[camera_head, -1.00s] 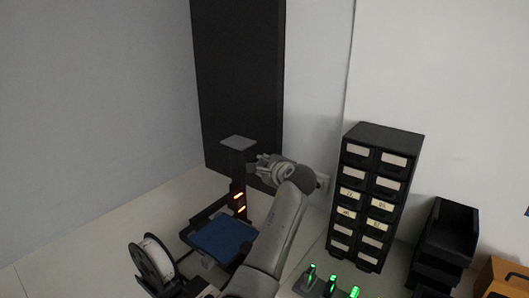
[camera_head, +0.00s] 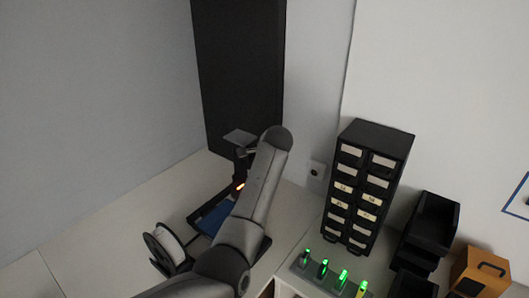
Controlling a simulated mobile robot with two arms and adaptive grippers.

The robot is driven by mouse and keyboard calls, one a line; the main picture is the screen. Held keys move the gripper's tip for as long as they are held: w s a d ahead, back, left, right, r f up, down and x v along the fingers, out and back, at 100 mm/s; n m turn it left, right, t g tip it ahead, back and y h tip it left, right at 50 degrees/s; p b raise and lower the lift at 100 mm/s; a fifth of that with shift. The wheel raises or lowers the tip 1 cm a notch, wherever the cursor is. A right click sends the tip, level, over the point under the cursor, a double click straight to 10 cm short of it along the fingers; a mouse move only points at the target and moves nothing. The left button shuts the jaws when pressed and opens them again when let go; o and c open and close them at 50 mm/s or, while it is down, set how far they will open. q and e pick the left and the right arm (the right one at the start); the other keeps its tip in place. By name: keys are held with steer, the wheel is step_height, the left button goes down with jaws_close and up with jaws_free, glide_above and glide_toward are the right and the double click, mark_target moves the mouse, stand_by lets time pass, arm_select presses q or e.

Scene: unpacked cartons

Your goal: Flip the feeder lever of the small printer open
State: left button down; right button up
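The small printer stands in the corner: its grey top plate (camera_head: 240,137) caps a dark upright column, an orange light (camera_head: 240,186) glows lower down, and part of the blue bed (camera_head: 207,218) shows. My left arm crosses in front and hides much of the printer. Only a small part of my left gripper (camera_head: 246,151) shows, just below the top plate and close to the column; I cannot tell whether it touches. Its fingers are too small and hidden to read. I cannot make out the feeder lever. My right gripper is not in view.
A filament spool (camera_head: 168,247) stands left of the printer. To the right are a black drawer cabinet (camera_head: 366,187), a row of devices with green lights (camera_head: 323,268), black stacked bins (camera_head: 432,225) and an orange box (camera_head: 480,272). A tall dark panel (camera_head: 240,70) rises behind.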

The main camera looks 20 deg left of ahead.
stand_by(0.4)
arm_select(q)
steer(key=c, duration=1.3)
jaws_free()
steer(key=shift+a, duration=0.15)
steer(key=shift+r, duration=0.1)
steer(key=v, duration=1.2)
